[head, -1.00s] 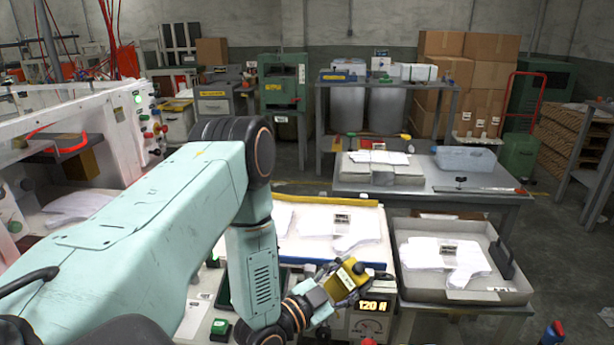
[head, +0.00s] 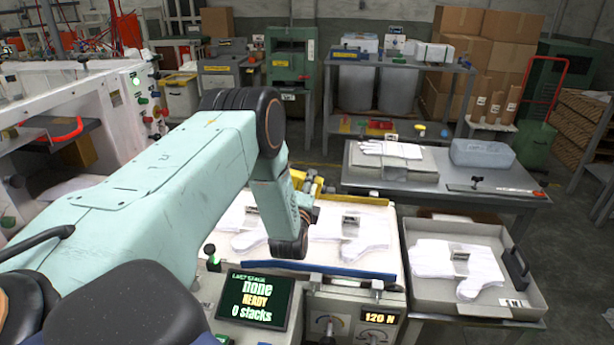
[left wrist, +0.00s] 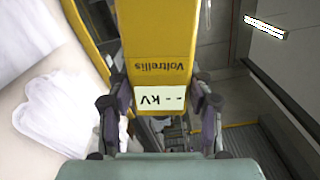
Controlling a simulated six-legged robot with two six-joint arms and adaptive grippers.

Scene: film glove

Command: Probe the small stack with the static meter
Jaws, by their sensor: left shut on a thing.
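My left gripper (left wrist: 160,120) is shut on the yellow static meter (left wrist: 152,45), marked Voltrellis, whose pale display shows dashes and kV. In the head view the meter (head: 318,187) shows only partly, behind my forearm, over the back of the work surface. White glove-shaped film stacks with small dark-and-white clips lie there: one at left (head: 236,242), partly behind my arm, and one at right (head: 365,240). Another film stack (head: 440,256) lies in the grey tray (head: 520,300). I cannot tell which stack is the small one. My right gripper is out of view.
A screen (head: 254,299) reads "none, READY, 0 stacks"; a display (head: 379,316) reads 120 N. A blue bar (head: 335,270) runs along the work surface's front edge. A grey table (head: 365,180) behind carries white gloves and a translucent bin (head: 482,153).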

